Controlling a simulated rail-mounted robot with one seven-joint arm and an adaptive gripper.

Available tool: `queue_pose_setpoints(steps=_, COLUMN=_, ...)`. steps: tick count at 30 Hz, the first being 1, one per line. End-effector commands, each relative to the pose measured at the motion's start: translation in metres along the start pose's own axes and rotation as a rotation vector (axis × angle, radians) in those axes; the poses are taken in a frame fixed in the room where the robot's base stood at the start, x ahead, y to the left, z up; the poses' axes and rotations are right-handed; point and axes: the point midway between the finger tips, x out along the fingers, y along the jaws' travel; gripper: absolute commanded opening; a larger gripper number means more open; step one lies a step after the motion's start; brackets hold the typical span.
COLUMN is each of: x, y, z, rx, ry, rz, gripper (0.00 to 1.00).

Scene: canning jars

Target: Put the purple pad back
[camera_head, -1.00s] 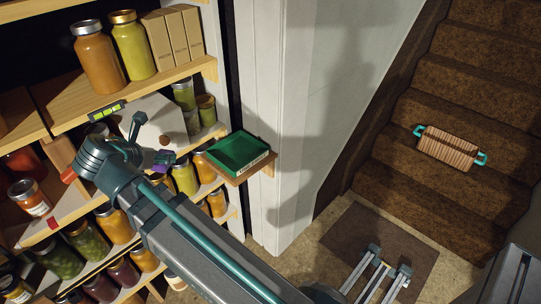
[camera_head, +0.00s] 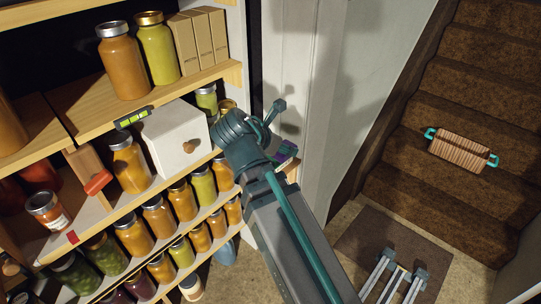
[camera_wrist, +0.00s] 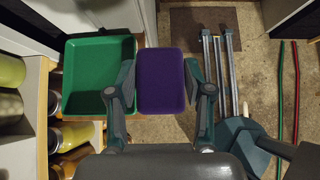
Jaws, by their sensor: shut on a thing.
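The purple pad (camera_wrist: 160,78) is held between the two fingers of my gripper (camera_wrist: 160,85), seen in the wrist view. A bit of the pad (camera_head: 286,150) also shows past my wrist in the head view. The green tray (camera_wrist: 97,42) is an open, shallow, empty-looking box just left of the pad in the wrist view. The pad is beside the tray, with my left finger overlapping the tray's right edge in the picture. In the head view my arm hides most or all of the tray.
Shelves with several jars (camera_head: 130,165) and a white drawer box (camera_head: 177,138) stand to the left. A pale wall (camera_head: 300,60) is behind the arm. Stairs with a basket (camera_head: 462,150) are at right.

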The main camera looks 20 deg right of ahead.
Motion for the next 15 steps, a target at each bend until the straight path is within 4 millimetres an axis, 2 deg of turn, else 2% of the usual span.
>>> queue_pose_setpoints(steps=5, x=-0.003, y=0.006, z=0.007, rx=-0.005, ry=-0.001, rz=-0.001, gripper=0.23)
queue_pose_setpoints(steps=15, x=0.003, y=0.016, z=0.005, rx=-0.005, ry=-0.001, rz=-0.001, gripper=0.23)
